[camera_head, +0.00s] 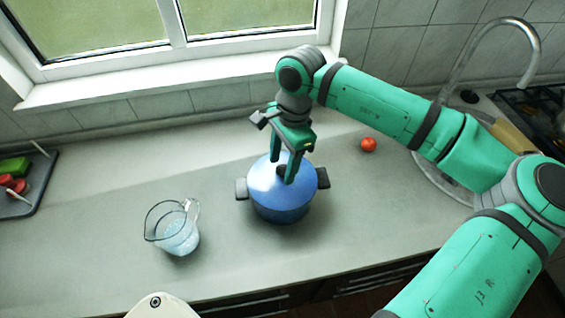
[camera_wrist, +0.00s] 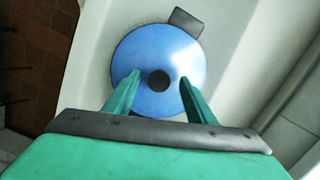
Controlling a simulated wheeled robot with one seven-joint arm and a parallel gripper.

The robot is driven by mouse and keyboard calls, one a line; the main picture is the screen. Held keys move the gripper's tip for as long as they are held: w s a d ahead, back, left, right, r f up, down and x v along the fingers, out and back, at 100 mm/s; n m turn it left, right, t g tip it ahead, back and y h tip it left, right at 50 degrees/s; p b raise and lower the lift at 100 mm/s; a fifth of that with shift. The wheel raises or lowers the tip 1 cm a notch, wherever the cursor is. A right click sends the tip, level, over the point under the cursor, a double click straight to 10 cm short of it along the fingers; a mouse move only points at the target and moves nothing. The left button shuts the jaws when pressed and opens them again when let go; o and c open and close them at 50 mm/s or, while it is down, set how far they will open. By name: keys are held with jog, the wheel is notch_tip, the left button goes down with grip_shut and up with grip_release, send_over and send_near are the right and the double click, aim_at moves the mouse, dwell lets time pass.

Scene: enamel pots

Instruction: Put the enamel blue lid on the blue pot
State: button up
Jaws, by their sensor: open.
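The blue pot (camera_head: 281,211) stands upright on the counter in the middle of the head view, with a dark handle on each side. The blue enamel lid (camera_head: 264,178) covers its top; the wrist view shows the lid (camera_wrist: 150,45) from above as a full disc with a dark round knob (camera_wrist: 159,81). My gripper (camera_head: 285,177) points down over the lid. Its fingers are open on either side of the knob, apart from it in the wrist view (camera_wrist: 159,78). Part of the lid is hidden behind the fingers in the head view. I cannot tell whether the lid sits fully seated.
A glass measuring jug (camera_head: 177,232) stands left of the pot. A red tomato (camera_head: 368,144) lies to the right near the sink (camera_head: 428,182). A dark tray (camera_head: 39,187) with food is at the far left. The counter (camera_head: 110,200) between tray and jug is clear.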

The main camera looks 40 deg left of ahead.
notch_tip(320, 180, up, 10)
jog(key=w, duration=0.1)
jog(key=shift+w+d+r, duration=0.15)
jog(key=shift+w+d, duration=0.15)
jog(key=shift+d, duration=0.05)
